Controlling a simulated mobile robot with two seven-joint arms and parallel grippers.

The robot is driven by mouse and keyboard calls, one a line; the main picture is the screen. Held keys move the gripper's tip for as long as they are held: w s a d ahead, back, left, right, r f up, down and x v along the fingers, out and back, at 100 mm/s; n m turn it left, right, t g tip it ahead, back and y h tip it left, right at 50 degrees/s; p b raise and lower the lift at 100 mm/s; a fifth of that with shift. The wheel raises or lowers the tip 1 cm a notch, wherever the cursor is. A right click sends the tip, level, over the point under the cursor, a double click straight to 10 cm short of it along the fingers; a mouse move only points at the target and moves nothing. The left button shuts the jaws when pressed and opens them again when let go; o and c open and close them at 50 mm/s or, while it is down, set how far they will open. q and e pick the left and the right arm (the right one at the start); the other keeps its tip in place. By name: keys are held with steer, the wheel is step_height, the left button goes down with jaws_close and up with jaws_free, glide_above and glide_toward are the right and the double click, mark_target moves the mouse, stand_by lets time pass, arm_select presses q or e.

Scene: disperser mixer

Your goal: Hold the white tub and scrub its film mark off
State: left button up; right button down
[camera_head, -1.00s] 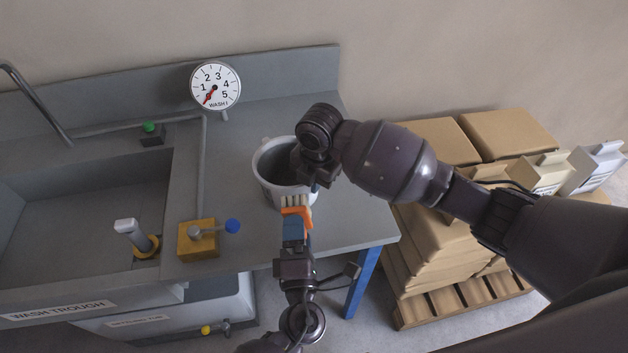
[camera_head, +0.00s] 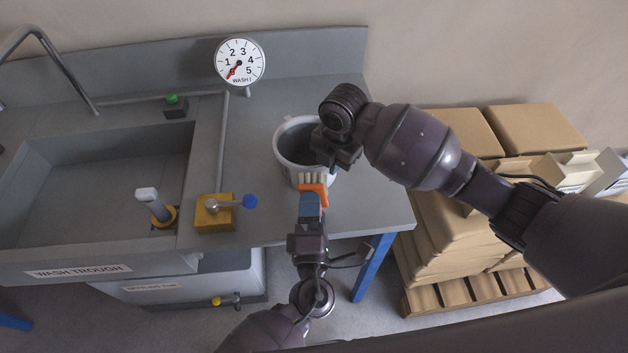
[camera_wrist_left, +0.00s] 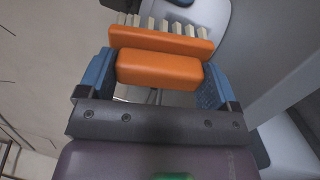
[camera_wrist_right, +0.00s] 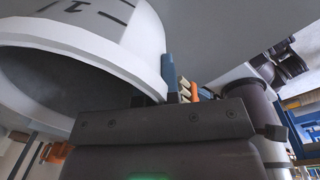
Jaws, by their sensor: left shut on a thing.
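The white tub (camera_head: 285,160) stands upright on the grey counter, its dark inside facing up. In the right wrist view its pale wall (camera_wrist_right: 143,40) carries dark print. My right gripper (camera_head: 328,165) is at the tub's right rim. One blue finger (camera_wrist_right: 170,78) shows close against the wall; the other is hidden, and the jaws look shut on the wall. My left gripper (camera_head: 311,205) is shut on an orange brush (camera_head: 316,190), also clear in the left wrist view (camera_wrist_left: 160,68). Its pale bristles are up at the tub's front side; contact is unclear. I cannot make out the film mark.
A wash trough (camera_head: 100,190) with a tap lies left. A yellow block (camera_head: 214,214) with a blue-knobbed lever stands left of the tub. A dial (camera_head: 239,62) stands behind. Boxes (camera_head: 460,215) on a pallet are at right. The counter's front edge is close to my left gripper.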

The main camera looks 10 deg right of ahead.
arm_select(q)
steer(key=shift+x, duration=0.85)
steer(key=shift+a+f, duration=0.1)
steer(key=shift+f, duration=0.1)
